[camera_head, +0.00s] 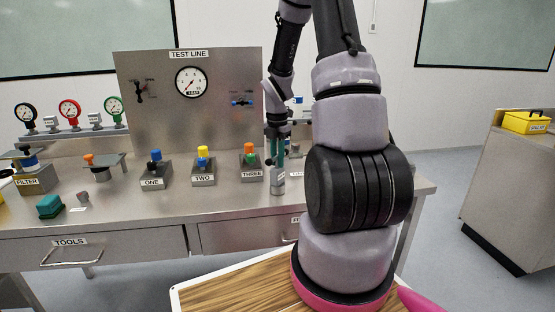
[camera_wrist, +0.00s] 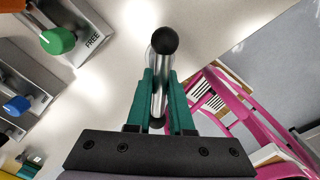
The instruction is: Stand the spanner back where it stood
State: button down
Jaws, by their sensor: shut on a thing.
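My gripper (camera_wrist: 160,78) has teal fingers shut on the spanner's silver crossbar (camera_wrist: 160,98), which has a black ball at each end. In the head view my gripper (camera_head: 275,150) points down above the right part of the steel bench. An upright silver cylinder (camera_head: 278,182) with a small label stands directly below the fingers near the bench's front edge. The spanner's lower part is mostly hidden by the fingers and bar. I cannot tell whether it is inside the cylinder or just above it.
Valve blocks ONE (camera_head: 152,175), TWO (camera_head: 203,174) and THREE (camera_head: 251,170) stand left of my gripper. The TEST LINE panel (camera_head: 215,120) rises behind. A green-knobbed block marked FREE (camera_wrist: 75,32) shows in the wrist view. A teal block (camera_head: 49,206) lies at the left.

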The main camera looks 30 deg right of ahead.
jog(key=shift+f, duration=0.1)
jog(key=c, duration=0.8)
grip_release()
jog(key=s+a+r+m+t, duration=0.1)
jog(key=a+r+m, duration=0.15)
jog(key=r, duration=0.65)
jog(key=s+a+r+m, duration=0.1)
jog(key=s+r+m, duration=0.15)
jog(key=r, duration=0.65)
jog(key=s+a+r+m+t, duration=0.2)
jog(key=s+a+r+m, duration=0.1)
jog(key=m, duration=0.4)
jog(key=s+a+r+m+t+y, duration=0.1)
jog(key=s+a+r+m+t, duration=0.1)
jog(key=s+r+m, duration=0.3)
jog(key=s+a+r+m+t+y, duration=0.1)
jog(key=s+a+r+m, duration=0.3)
jog(key=s+m, duration=0.4)
jog(key=shift+a+m+t, duration=0.45)
jog(key=shift+m+t, duration=0.05)
jog(key=shift+m, duration=1)
